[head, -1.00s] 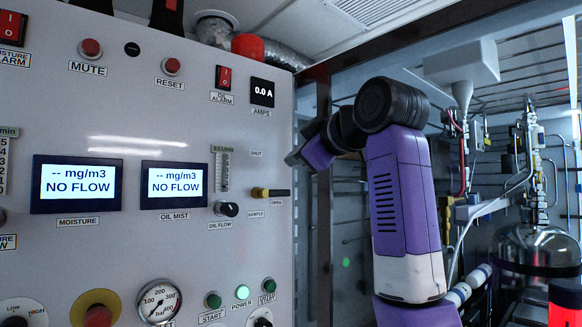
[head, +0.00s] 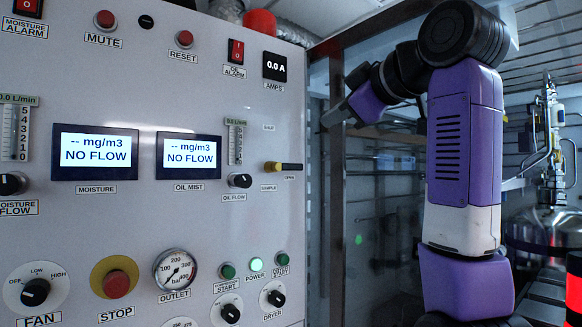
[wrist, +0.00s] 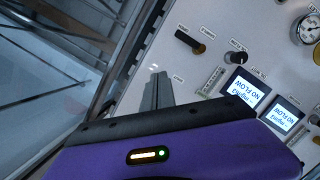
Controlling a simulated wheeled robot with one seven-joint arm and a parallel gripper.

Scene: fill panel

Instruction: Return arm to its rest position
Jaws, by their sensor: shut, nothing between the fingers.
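My gripper (head: 334,116) shows in the head view at the end of my purple and black arm. It points left toward the right edge of the grey panel (head: 250,110), and I see no contact with it. In the wrist view its grey fingers (wrist: 158,91) are together with nothing between them. The panel's switches and screens lie to the right of them there. My arm stands folded on the right side of the head view.
The panel carries a moisture display (head: 95,157), an oil mist display (head: 188,157), a yellow sample valve with a black handle (head: 284,167) and an outlet gauge (head: 175,269). A dark-framed glass partition (head: 375,200) stands behind my arm. Metal pipework (head: 550,150) is at the far right.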

